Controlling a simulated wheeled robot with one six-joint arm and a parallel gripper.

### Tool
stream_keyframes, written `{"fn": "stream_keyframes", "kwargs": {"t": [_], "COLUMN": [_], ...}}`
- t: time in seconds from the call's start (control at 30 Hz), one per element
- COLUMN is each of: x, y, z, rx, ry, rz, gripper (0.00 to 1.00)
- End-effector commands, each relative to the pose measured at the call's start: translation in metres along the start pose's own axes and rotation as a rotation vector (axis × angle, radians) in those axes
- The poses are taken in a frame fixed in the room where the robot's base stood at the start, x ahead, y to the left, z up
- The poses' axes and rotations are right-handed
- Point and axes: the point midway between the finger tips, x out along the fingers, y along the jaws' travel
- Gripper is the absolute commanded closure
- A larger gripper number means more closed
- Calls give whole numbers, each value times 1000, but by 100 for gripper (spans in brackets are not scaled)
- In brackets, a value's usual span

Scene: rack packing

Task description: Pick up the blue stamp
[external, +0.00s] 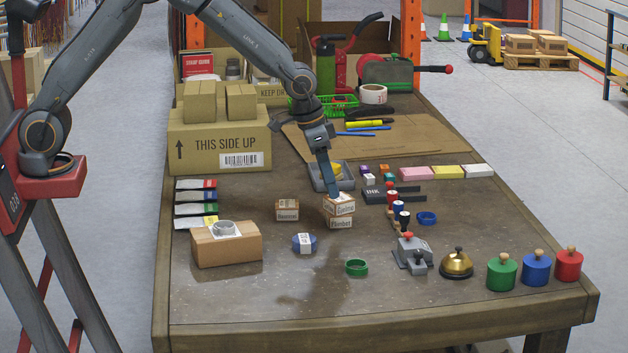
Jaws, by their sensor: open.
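A row of small stamps with knob handles stands at the middle right of the table in the external view. A dark blue stamp (398,207) stands in this row, between a red stamp (391,197) and a black stamp (404,218). Their lower parts are small and partly overlap. My gripper (336,194) is open and points down at the stack of small labelled boxes (340,207), left of the stamps. It is apart from the blue stamp. I cannot tell whether its fingertips touch the top box.
A blue ring (427,218) lies right of the stamps. A grey hole punch (412,254) and a brass bell (456,263) stand in front. Grey blocks (377,195) stand behind. A single labelled box (287,210) is left of the stack.

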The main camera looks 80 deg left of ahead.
Motion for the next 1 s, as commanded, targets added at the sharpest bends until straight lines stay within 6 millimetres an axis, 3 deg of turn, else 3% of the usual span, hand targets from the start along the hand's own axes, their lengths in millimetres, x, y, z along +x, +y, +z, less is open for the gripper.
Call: {"fn": "stream_keyframes", "kwargs": {"t": [0.03,0.1,0.3,0.47,1.0], "x": [15,30,58,66,115], "y": [-3,-6,-12,-14,-12], "z": [-24,-53,-105,-118,-123], "rx": [-1,-1,2,2,3], "ry": [18,44,97,110,110], "rz": [0,-1,-2,-2,-2], "gripper": [58,58,58,58,58]}}
